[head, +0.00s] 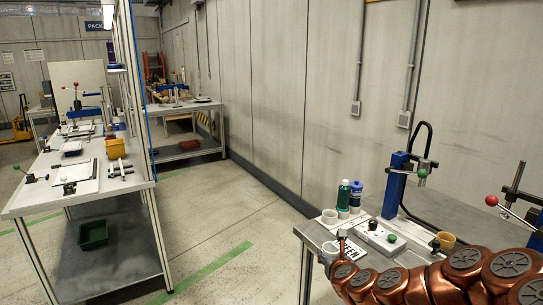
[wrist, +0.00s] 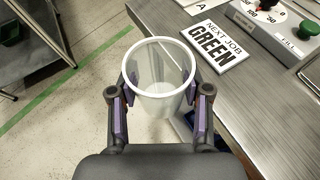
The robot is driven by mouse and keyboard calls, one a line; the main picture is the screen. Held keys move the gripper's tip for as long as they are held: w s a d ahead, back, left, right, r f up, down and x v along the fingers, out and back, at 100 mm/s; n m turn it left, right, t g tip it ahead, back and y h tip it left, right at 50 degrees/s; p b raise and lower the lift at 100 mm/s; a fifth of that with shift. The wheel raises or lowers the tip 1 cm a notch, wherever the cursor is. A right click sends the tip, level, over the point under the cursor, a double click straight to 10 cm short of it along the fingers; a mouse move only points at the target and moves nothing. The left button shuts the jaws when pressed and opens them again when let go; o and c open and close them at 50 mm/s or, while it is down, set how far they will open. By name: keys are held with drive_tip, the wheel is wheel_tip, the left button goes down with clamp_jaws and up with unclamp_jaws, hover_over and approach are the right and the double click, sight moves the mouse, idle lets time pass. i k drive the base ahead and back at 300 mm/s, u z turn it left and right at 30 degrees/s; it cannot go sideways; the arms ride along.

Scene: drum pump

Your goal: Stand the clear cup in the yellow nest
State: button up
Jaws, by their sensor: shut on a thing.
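The clear cup (wrist: 160,85) is upright between the two fingers of my gripper (wrist: 160,105) in the wrist view. My gripper is shut on its sides, and the cup's open rim faces the camera. The cup is at the long edge of the near bench, partly over the floor. In the head view my gripper (head: 327,258) is at the bench's left front corner, small and partly hidden by my arm. A yellow round cup-like thing (head: 446,240) stands on the bench behind my arm; I cannot tell whether it is the nest.
A "NEXT JOB GREEN" sign (wrist: 213,44) lies on the bench right of the cup, with a control box (wrist: 270,25) beyond.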

sight(445, 244)
drive_tip(key=u, duration=2.1)
drive_tip(key=i, duration=1.3)
drive_tip(key=z, duration=2.75)
drive_tip(key=i, duration=0.5)
drive_tip(key=z, duration=0.05)
